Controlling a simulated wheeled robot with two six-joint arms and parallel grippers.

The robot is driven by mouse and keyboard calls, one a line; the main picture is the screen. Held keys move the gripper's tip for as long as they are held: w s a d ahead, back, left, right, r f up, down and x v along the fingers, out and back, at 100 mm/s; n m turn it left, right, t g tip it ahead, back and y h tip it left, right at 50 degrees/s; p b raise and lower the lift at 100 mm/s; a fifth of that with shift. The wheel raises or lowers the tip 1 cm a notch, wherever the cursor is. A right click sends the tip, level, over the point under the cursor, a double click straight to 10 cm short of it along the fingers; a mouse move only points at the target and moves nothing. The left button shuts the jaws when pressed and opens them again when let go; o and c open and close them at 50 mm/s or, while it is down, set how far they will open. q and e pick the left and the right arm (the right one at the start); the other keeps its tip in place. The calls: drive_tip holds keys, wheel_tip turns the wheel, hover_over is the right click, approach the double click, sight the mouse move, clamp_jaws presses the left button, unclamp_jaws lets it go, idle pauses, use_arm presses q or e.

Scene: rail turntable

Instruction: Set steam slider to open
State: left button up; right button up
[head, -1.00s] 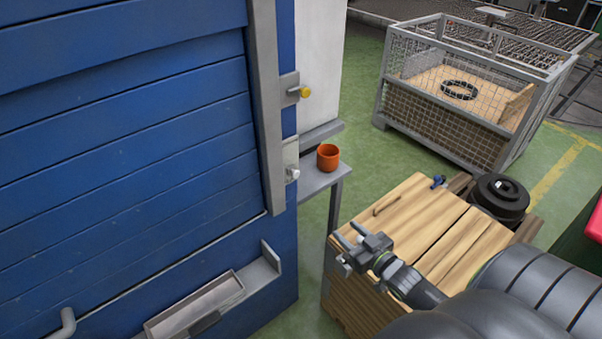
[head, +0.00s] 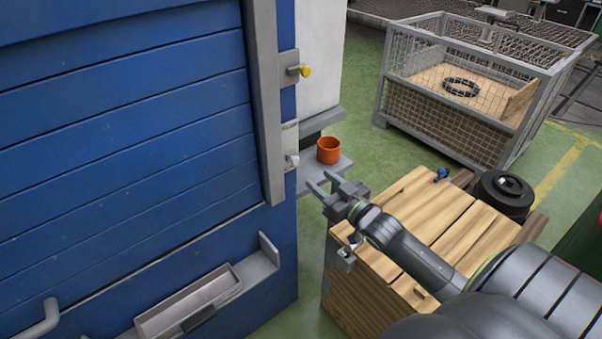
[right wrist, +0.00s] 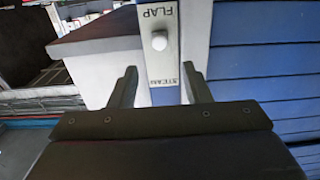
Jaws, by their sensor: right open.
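A pale plate (head: 290,138) with a white knob (head: 292,160) is on the right edge of the blue panel wall. In the right wrist view the white knob (right wrist: 159,40) sits on the plate (right wrist: 163,65) between the lettering FLAP and other lettering that seems to read STEAM, both upside down. My right gripper (head: 323,182) is open and empty, just right of and below the knob in the head view. In the right wrist view its fingertips (right wrist: 158,72) stand apart on either side of the plate; the knob shows beyond them, not gripped. My left gripper is not in view.
A yellow knob (head: 304,70) is on a bracket above the plate. An orange cup (head: 328,150) stands on a grey shelf beside the wall. A wooden crate (head: 430,215) is below my right arm. A wire-mesh bin (head: 450,115) stands behind. A metal tray (head: 190,302) projects from the wall lower left.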

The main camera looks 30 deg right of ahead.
sight(296, 161)
drive_tip(key=w+b, duration=0.6)
drive_tip(key=shift+w+a+f, duration=0.25)
drive_tip(key=shift+w, duration=0.1)
drive_tip(key=shift+w+a+r+b, duration=0.1)
drive_tip(key=shift+w+r+b, duration=0.1)
drive_tip(key=shift+w+b, duration=0.85)
drive_tip(key=shift+w, duration=0.1)
drive_tip(key=shift+c, duration=0.2)
clamp_jaws()
